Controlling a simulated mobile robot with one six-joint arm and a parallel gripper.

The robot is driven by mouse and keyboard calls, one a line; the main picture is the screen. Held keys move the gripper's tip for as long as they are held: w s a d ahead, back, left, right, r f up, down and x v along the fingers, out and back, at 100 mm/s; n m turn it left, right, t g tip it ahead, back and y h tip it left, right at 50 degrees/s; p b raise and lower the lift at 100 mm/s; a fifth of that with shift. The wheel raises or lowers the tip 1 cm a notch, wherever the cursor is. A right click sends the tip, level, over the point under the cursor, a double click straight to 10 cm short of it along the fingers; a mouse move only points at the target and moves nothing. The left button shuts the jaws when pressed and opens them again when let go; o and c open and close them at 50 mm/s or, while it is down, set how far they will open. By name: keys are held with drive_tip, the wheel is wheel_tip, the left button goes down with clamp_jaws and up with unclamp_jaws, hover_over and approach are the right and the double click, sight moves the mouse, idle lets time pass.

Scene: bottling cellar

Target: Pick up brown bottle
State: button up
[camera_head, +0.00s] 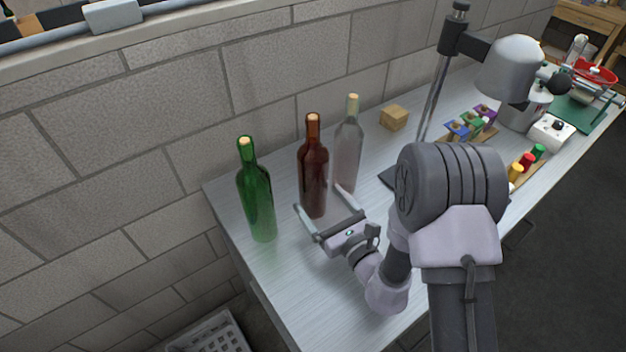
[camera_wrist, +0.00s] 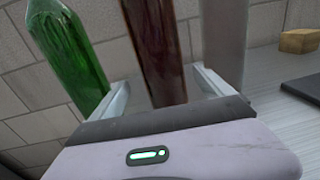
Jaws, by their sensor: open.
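The brown bottle (camera_head: 313,168) stands upright on the bench between a green bottle (camera_head: 256,195) on its left and a clear bottle (camera_head: 348,150) on its right. All three have corks. My gripper (camera_head: 324,200) is open, low in front of the brown bottle, with its two fingers spread toward it. In the wrist view the brown bottle (camera_wrist: 158,50) shows between the fingers (camera_wrist: 160,90). I cannot tell whether either finger touches it. The green bottle (camera_wrist: 68,45) is just outside the left finger and the clear bottle (camera_wrist: 224,35) is close by the right finger.
The bench (camera_head: 300,285) runs along a block wall (camera_head: 170,110). A small wooden block (camera_head: 394,117) lies behind, right of the clear bottle. A stand with a grey head (camera_head: 510,68) and coloured items fill the right side. A white crate (camera_head: 212,335) is below, left.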

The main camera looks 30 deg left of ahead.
drive_tip(key=x, duration=0.2)
drive_tip(key=b+x, duration=0.1)
drive_tip(key=x, duration=0.2)
drive_tip(key=shift+w+f, duration=0.15)
drive_tip(key=shift+f, duration=0.1)
drive_tip(key=shift+d+r, duration=0.1)
clamp_jaws()
